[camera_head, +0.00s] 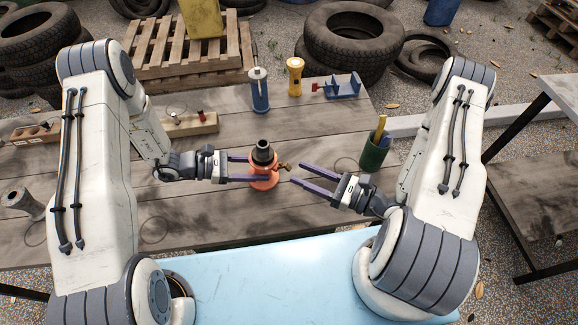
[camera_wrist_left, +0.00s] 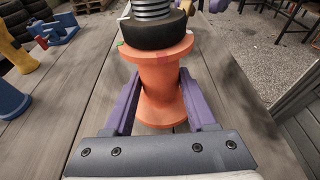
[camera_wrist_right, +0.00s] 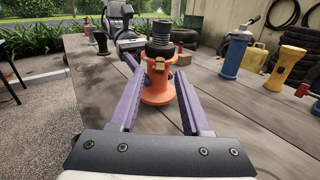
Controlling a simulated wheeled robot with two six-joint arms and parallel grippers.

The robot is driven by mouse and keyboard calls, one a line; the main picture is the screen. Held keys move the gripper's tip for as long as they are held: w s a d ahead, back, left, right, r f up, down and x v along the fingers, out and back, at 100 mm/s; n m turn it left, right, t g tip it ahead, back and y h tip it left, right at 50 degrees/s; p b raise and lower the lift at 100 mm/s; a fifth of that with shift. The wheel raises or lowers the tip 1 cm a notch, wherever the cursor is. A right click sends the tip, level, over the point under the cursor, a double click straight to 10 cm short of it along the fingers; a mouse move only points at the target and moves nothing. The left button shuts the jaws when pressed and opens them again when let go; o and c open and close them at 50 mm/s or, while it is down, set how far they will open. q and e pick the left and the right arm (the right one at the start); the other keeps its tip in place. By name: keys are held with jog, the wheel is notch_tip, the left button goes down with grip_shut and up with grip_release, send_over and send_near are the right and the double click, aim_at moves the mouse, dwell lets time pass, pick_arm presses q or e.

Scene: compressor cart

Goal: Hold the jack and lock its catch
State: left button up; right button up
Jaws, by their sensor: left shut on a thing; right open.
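The jack has an orange spool-shaped body (camera_head: 264,180) with a black collar and a dark threaded top (camera_head: 263,152). It stands upright on the wooden table. My left gripper (camera_head: 250,168) is shut on the jack's narrow waist, as the left wrist view (camera_wrist_left: 158,100) shows. A small brass-coloured piece (camera_head: 285,167), perhaps the catch, sticks out at the jack's right side; it also shows on the jack's front in the right wrist view (camera_wrist_right: 160,64). My right gripper (camera_head: 298,173) is open and empty, just right of the jack, its fingers pointing at it.
Behind the jack stand a blue cylinder (camera_head: 259,90), a yellow flashlight (camera_head: 295,77) and a blue vise-like tool (camera_head: 343,87). A green cup (camera_head: 375,152) with tools is beyond my right gripper. A wooden block (camera_head: 190,124) lies behind my left arm. The table front is mostly clear.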

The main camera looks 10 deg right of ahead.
aim_at(291, 169)
jog(key=shift+x, duration=2.35)
grip_shut()
